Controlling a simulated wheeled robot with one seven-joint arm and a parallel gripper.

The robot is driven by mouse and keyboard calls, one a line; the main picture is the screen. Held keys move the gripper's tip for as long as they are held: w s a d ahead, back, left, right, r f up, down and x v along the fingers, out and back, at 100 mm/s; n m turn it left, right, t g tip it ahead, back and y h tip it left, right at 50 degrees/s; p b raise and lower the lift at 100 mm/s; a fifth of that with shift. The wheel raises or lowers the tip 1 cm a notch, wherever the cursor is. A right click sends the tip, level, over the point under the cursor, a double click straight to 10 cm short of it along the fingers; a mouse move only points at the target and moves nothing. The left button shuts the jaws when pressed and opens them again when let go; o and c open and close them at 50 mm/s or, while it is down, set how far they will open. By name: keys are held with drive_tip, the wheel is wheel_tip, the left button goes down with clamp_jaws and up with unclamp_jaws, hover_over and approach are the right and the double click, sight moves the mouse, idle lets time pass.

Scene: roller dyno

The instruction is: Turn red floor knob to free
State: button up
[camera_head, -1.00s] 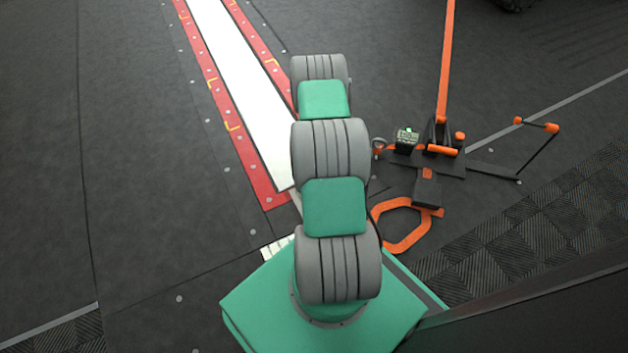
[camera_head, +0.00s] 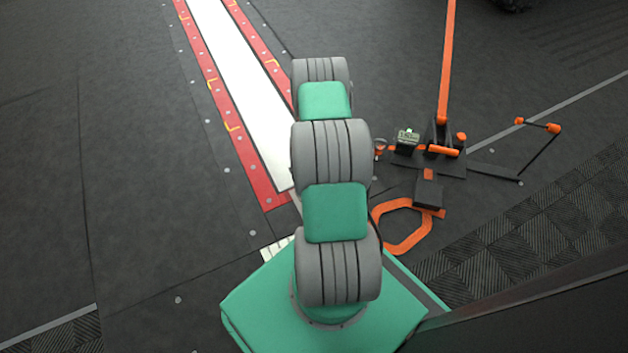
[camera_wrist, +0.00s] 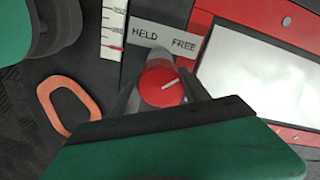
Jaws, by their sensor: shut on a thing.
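The red floor knob (camera_wrist: 162,84) shows in the wrist view, below a grey plate (camera_wrist: 165,38) lettered HELD on the left and FREE on the right. A white line on the knob's face points up and to the right, roughly toward FREE. My gripper (camera_wrist: 160,92) is shut on the knob, with a dark finger on each side of it. The fingertips are partly hidden by the knob and my green gripper body. In the head view my own arm hides the knob and the gripper.
A white strip with a red border (camera_head: 268,190) runs along the floor. An orange-and-black floor stand (camera_head: 440,150) with a long orange pole is right of my arm. An orange ring-shaped piece (camera_head: 402,245) lies near it. Open dark floor is at left.

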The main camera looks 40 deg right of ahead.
drive_tip(key=shift+s, duration=0.1)
idle(0.4)
drive_tip(key=o, duration=1.4)
wheel_tip(320, 180, up, 8)
drive_tip(key=p, duration=0.3)
